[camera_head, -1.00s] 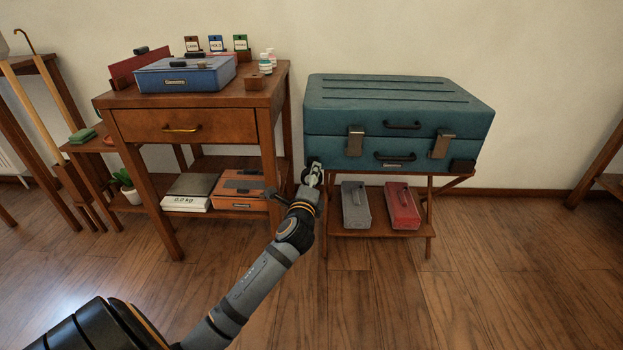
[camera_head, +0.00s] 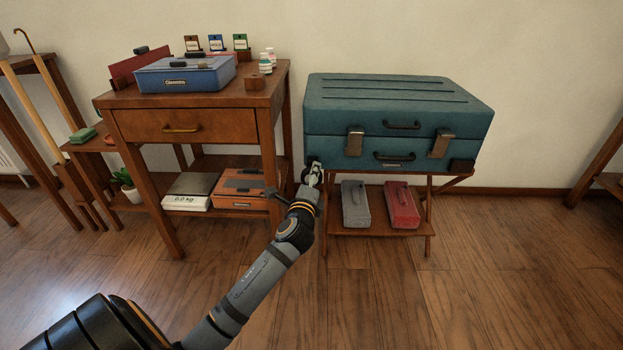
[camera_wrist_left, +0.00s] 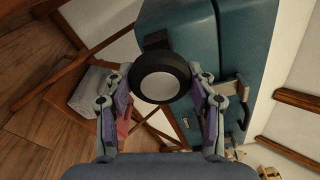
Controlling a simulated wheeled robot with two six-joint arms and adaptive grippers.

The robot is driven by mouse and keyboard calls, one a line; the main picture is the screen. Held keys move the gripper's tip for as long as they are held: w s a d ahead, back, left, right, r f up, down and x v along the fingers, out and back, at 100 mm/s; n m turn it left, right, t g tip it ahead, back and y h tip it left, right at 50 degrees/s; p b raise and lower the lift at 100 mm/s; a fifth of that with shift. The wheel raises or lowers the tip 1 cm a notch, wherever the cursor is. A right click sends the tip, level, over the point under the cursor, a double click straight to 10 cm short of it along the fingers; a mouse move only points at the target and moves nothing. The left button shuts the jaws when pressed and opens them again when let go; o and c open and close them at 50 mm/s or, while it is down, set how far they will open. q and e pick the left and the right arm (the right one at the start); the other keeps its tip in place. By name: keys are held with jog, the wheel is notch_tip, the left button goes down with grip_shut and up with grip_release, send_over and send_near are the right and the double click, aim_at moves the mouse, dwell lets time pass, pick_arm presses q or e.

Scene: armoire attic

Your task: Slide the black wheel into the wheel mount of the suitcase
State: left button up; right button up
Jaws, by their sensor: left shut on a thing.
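The teal suitcase (camera_head: 395,120) lies on a wooden folding stand, with latches and handles on its front. A dark wheel mount (camera_wrist_left: 157,40) sits at the suitcase corner in the left wrist view, directly beyond the wheel. The black wheel (camera_wrist_left: 160,76) has a pale hub and is between the fingers of my left gripper (camera_wrist_left: 160,88). In the head view my left gripper (camera_head: 312,176) is at the suitcase's lower left front corner, shut on the wheel. The wheel appears very close to the mount; whether they touch cannot be told. My right gripper is not in view.
A grey box (camera_head: 355,205) and a red box (camera_head: 402,206) stand on the stand's lower shelf. A wooden side table (camera_head: 190,100) is to the left, with a blue case (camera_head: 186,74) on top. Open floor lies at the front right.

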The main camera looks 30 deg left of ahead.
pick_arm(q)
jog(key=shift+p, duration=0.3)
jog(key=shift+a+p+x, duration=0.25)
jog(key=shift+p+x, duration=0.05)
jog(key=shift+x, duration=1.65)
jog(key=o, duration=1.2)
jog(key=shift+s, duration=0.1)
jog(key=v, duration=1.2)
